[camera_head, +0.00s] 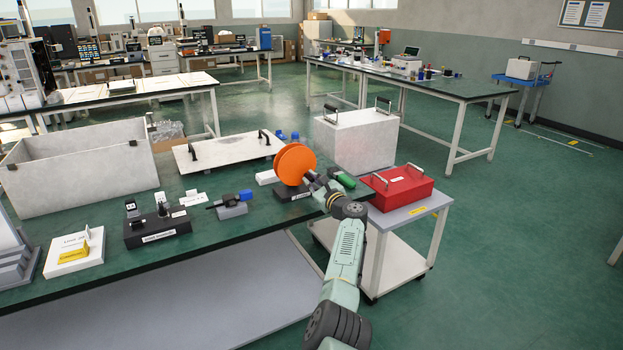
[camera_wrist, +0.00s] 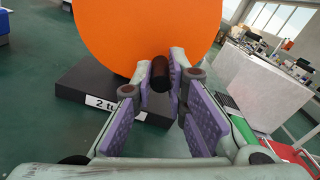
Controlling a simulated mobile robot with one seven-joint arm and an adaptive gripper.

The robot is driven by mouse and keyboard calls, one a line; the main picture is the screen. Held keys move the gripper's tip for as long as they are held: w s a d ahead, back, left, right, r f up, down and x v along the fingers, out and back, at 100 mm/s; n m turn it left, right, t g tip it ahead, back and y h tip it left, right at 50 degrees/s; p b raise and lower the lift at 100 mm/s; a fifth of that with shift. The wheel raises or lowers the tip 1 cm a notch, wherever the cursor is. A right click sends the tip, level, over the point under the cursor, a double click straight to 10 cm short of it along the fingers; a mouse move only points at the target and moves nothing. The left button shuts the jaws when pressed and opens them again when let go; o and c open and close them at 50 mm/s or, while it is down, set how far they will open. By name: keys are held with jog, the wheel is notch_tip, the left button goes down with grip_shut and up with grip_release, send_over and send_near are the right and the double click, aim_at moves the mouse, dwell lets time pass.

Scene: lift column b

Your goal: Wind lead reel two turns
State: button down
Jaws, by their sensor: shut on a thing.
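The lead reel (camera_head: 296,163) is a large orange disc on a black base (camera_head: 291,194) near the right end of the green bench. In the wrist view the orange disc (camera_wrist: 140,35) fills the upper part, and its black base (camera_wrist: 88,95) carries a white label partly hidden by a finger. A dark brown cylindrical handle (camera_wrist: 161,76) stands out from the disc face. My gripper (camera_wrist: 161,82) has its fingertips closed around this handle, one on each side. In the head view my gripper (camera_head: 313,178) reaches the reel from the lower right, and the handle is hidden there.
A green cylindrical object (camera_head: 342,177) lies just right of the reel. A red case (camera_head: 397,187) sits on a cart (camera_head: 430,204) at the bench end.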

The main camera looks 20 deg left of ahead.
jog(key=shift+s+a+f+m, duration=0.1)
jog(key=shift+s+m, duration=0.05)
jog(key=shift+m, duration=0.35)
jog(key=c, duration=1.6)
grip_release()
jog(key=shift+f, duration=0.1)
jog(key=shift+s+d, duration=0.3)
jog(key=shift+d, duration=0.15)
jog(key=v, duration=1.1)
jog(key=shift+s, duration=0.1)
